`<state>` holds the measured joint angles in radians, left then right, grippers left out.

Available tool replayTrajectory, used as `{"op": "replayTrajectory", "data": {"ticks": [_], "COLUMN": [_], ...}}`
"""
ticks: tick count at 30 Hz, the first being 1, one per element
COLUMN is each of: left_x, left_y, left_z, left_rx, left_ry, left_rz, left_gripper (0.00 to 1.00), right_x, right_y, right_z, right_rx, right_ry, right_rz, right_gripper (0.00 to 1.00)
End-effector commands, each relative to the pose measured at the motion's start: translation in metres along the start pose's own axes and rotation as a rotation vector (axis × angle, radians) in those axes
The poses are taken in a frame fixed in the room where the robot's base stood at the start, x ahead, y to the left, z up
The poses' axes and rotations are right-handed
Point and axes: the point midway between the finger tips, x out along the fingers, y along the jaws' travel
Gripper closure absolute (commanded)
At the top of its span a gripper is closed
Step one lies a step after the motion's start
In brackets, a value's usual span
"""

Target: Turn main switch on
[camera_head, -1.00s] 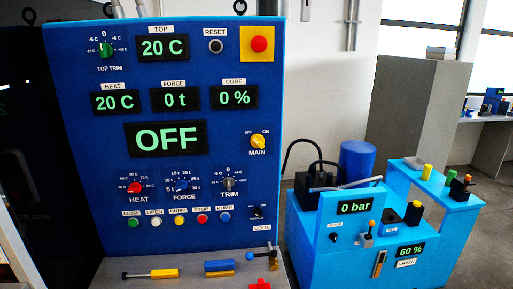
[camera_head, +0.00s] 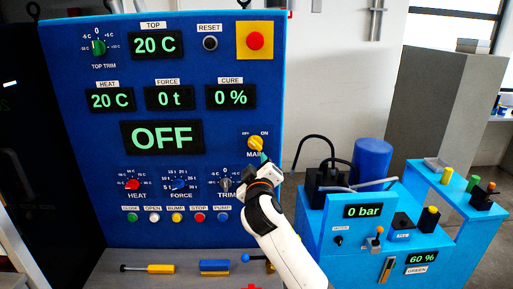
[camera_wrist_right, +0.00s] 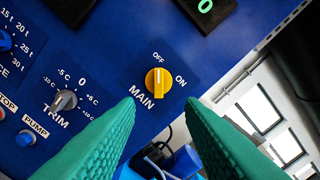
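The main switch is a yellow knob (camera_head: 255,143) on the blue control panel, with OFF marked at its upper left and ON at its upper right. In the right wrist view the knob (camera_wrist_right: 158,82) shows a pale pointer line; OFF is above it and ON to its right. My right gripper (camera_head: 263,158) is just below the knob in the head view. In the right wrist view its green fingers (camera_wrist_right: 160,103) are spread, with the knob seen between and beyond their tips, apparently untouched. The large panel display (camera_head: 162,137) reads OFF. My left gripper is not in view.
The TRIM knob (camera_head: 227,187) and a row of push buttons are close to my right arm. A red emergency button (camera_head: 255,41) sits above. A light-blue pump unit (camera_head: 350,240) stands to the right. Tools, including a yellow-handled one (camera_head: 160,268), lie on the ledge below.

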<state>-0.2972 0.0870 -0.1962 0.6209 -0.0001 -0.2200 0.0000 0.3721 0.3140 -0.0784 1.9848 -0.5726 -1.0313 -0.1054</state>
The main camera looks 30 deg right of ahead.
Motion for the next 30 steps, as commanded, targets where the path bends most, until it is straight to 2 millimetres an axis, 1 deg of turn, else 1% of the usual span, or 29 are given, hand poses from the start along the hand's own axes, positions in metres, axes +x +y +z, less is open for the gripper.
{"op": "replayTrajectory", "data": {"ticks": [1, 9, 12, 15, 21, 29, 30], "left_x": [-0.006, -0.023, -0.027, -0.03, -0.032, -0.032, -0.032], "left_y": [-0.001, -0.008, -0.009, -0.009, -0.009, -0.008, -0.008], "left_z": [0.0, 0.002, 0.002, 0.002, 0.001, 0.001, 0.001], "left_rx": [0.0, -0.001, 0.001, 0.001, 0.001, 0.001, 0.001], "left_ry": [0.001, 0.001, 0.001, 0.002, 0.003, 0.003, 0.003], "left_rz": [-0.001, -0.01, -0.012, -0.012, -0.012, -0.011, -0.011], "left_gripper": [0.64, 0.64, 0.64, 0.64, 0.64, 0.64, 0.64], "right_x": [0.009, 0.064, 0.08, 0.091, 0.102, 0.103, 0.103], "right_y": [-0.003, -0.002, -0.001, 0.0, 0.001, 0.001, 0.001], "right_z": [0.002, 0.002, 0.001, 0.001, 0.0, -0.001, -0.001], "right_rx": [-0.001, -0.001, 0.001, 0.001, 0.001, 0.002, 0.002], "right_ry": [0.002, 0.003, 0.003, 0.002, 0.001, 0.001, 0.001], "right_rz": [-0.001, 0.002, 0.003, 0.003, 0.003, 0.003, 0.003], "right_gripper": [0.65, 0.65, 0.65, 0.65, 0.65, 0.65, 0.7]}}
